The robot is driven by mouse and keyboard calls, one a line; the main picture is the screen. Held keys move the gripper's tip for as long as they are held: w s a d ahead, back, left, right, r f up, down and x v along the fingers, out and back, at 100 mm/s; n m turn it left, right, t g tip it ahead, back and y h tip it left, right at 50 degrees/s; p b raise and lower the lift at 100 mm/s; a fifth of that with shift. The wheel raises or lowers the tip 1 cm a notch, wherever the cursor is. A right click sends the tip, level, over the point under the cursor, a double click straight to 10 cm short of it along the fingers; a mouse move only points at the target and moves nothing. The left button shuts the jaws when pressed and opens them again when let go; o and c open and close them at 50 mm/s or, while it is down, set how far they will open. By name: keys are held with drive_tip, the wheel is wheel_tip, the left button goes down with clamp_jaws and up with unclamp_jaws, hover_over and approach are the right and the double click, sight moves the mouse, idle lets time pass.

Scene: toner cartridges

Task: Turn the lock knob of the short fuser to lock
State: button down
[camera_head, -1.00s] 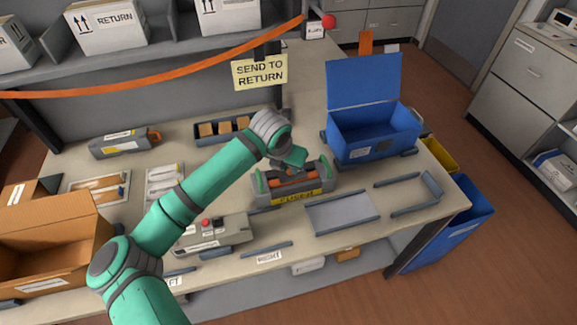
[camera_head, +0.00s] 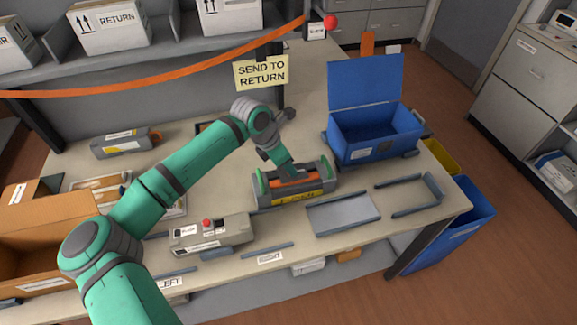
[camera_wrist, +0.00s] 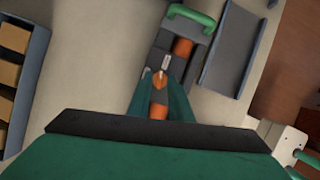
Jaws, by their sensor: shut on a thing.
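The short fuser (camera_head: 262,197) is a grey unit with green end handles, an orange roller and a yellow label on its front. It sits on the table in front of the blue box. My gripper (camera_head: 291,175) reaches down onto its middle from above. In the wrist view the fuser (camera_wrist: 188,26) runs away under my gripper (camera_wrist: 158,82). The green fingers are closed around a small orange lock knob (camera_wrist: 159,79), next to a small white label. The knob is partly hidden by the fingers, and I cannot read its angle.
An open blue box (camera_head: 371,144) stands behind the fuser to the right. A grey tray (camera_head: 343,213) lies close at its right. A grey unit with a red button (camera_head: 208,236) is at front left. An open cardboard box (camera_head: 62,232) is at far left.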

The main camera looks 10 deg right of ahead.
drive_tip(key=shift+w+m+g, duration=0.1)
drive_tip(key=shift+m+g, duration=0.3)
drive_tip(key=shift+m, duration=0.7)
drive_tip(key=c, duration=1.7)
unclamp_jaws()
drive_tip(key=shift+o, duration=0.2)
drive_tip(key=shift+r, duration=0.15)
drive_tip(key=v, duration=1)
drive_tip(key=shift+a+r, duration=0.2)
drive_tip(key=shift+r, duration=0.05)
